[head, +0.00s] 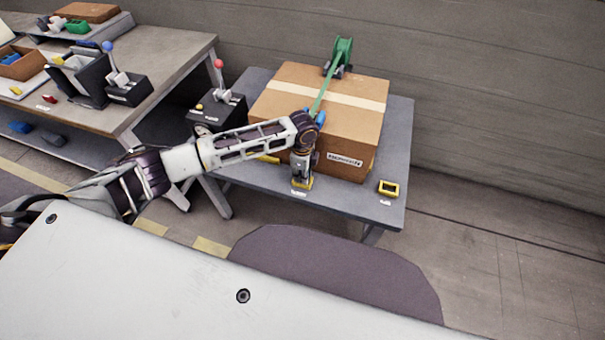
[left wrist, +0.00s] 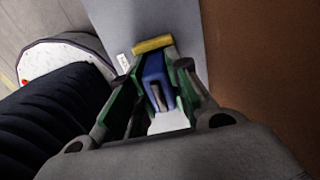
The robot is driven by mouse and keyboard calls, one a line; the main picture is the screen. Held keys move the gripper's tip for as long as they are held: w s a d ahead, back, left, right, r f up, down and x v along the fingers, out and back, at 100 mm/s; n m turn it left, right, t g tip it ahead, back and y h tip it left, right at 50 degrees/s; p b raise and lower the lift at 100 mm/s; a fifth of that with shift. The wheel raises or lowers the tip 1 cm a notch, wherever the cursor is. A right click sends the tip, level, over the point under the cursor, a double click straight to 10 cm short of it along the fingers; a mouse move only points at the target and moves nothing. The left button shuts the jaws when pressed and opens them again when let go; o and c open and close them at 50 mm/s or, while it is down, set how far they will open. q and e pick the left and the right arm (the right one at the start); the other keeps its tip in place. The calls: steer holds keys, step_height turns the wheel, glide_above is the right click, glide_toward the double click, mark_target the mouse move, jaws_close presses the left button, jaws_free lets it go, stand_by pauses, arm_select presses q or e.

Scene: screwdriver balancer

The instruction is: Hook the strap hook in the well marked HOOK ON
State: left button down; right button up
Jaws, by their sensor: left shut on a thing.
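My left gripper (head: 302,180) points down in front of the cardboard box, right at a yellow-edged well (head: 301,185) at the table's front edge. In the left wrist view its green-sided fingers (left wrist: 155,85) are shut on the blue strap hook (left wrist: 154,70). The yellow well rim (left wrist: 153,44) shows just beyond the fingertips. Whether the hook has caught inside the well is hidden. The green strap (head: 322,92) runs from a green reel (head: 343,52) across the box towards my wrist. My right gripper is out of view.
The taped cardboard box (head: 290,88) fills most of the grey table (head: 398,130). A second yellow-framed well (head: 389,188) lies at the front right. A black lever box (head: 218,110) stands at the left. A workbench (head: 170,60) with bins is further left.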

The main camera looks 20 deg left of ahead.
arm_select(q)
steer(key=shift+w+r, duration=0.15)
steer(key=shift+r, duration=0.1)
steer(key=c, duration=1.3)
jaws_free()
steer(key=shift+o, duration=0.2)
steer(key=shift+f, duration=0.1)
step_height(320, 180, up, 12)
